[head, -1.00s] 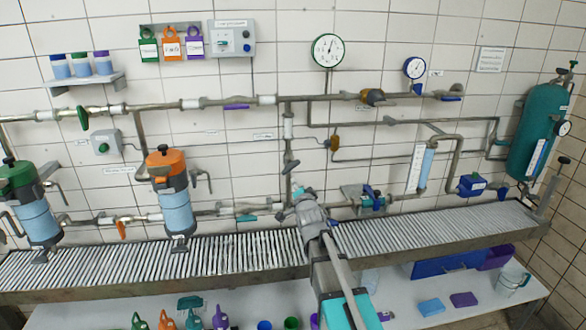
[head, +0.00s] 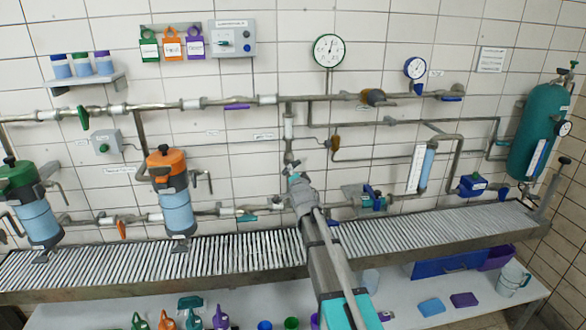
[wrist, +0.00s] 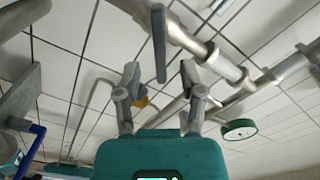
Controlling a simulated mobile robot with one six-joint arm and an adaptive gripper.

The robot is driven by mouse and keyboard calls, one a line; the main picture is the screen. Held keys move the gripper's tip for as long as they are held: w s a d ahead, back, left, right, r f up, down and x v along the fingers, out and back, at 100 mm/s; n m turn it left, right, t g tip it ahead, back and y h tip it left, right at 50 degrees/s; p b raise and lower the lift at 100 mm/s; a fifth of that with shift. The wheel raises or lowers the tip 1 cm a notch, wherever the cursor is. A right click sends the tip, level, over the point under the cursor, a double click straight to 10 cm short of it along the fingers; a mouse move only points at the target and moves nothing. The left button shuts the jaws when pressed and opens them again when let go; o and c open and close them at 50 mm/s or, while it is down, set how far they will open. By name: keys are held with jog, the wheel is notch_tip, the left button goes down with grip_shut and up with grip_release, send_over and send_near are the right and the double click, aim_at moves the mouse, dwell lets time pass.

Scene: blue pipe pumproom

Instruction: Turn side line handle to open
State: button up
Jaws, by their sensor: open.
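A grey lever handle (wrist: 159,43) hangs off a metal pipe in the wrist view. It lies just beyond my gripper (wrist: 160,75), roughly in line with the gap between its two fingers. The fingers are spread, with nothing between them, and I see no contact with the lever. In the head view, a grey lever (head: 291,165) on the vertical branch pipe (head: 289,128) looks like the same handle. My gripper (head: 292,177) is just below it there, and partly hides the lower pipe. The view does not show the exact depth between them.
An orange-topped filter (head: 170,190) stands left of my arm. A yellow-brown valve part (head: 335,143) is close on the right. The lower pipe has a teal lever (head: 247,217). The slatted grating (head: 420,228) runs below and is mostly clear.

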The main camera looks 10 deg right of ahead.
aim_at(293, 165)
jog(key=shift+w, duration=2.2)
grip_shut()
jog(key=shift+d, duration=0.1)
